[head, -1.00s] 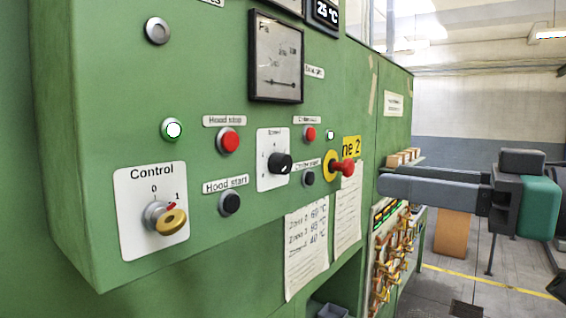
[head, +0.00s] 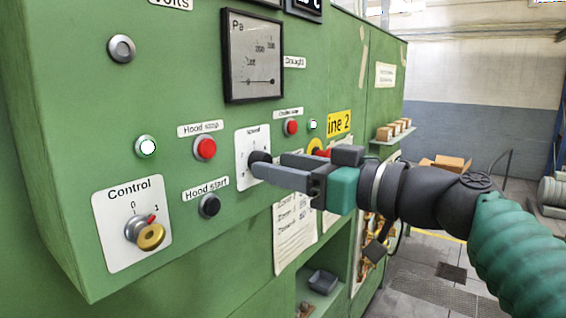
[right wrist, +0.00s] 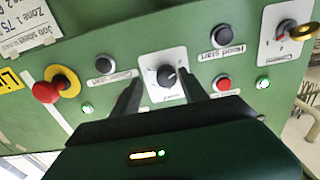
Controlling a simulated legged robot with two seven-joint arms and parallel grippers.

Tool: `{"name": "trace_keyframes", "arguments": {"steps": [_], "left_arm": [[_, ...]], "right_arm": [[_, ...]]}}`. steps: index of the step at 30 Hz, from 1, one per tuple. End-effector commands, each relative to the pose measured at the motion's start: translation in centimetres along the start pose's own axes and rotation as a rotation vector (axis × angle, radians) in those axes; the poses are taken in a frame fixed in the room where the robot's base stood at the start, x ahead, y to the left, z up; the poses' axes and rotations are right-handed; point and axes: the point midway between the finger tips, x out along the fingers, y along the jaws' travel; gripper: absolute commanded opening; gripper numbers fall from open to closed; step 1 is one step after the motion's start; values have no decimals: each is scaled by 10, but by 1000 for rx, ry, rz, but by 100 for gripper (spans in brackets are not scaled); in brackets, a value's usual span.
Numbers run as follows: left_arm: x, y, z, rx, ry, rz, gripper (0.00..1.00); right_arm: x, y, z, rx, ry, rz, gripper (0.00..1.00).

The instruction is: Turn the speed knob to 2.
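The speed knob (head: 257,157) is a black round knob on a white plate (head: 243,148) labelled Speed, on the green panel. In the head view my right gripper (head: 270,164) is in front of it and hides part of it. The right wrist view shows the knob (right wrist: 168,77) between the two fingers of the gripper (right wrist: 158,80), with gaps on both sides. The gripper is open, and I cannot tell whether the fingertips touch the plate. The number the knob points to is not readable. My left gripper is not in view.
A red hood stop button (head: 205,148) and a black hood start button (head: 209,205) are left of the plate. A red knob on a yellow disc (right wrist: 58,86) is close by. The control switch (head: 145,231) is at lower left. Open floor lies at right.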

Motion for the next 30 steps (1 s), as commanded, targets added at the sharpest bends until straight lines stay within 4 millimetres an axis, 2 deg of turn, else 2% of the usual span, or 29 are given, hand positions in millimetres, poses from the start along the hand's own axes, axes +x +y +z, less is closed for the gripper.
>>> {"name": "trace_keyframes", "arguments": {"steps": [1, 12, 23, 30], "left_arm": [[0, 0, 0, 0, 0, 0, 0], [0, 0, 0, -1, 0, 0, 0], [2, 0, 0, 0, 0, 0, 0], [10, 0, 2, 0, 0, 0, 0]], "right_arm": [[1, -1, 0, -1, -1, -2, 46], [3, -3, 0, -1, -2, -4, 0], [3, -2, 2, 17, -3, -3, 0], [3, -2, 4, 113, -3, -2, 0]]}}
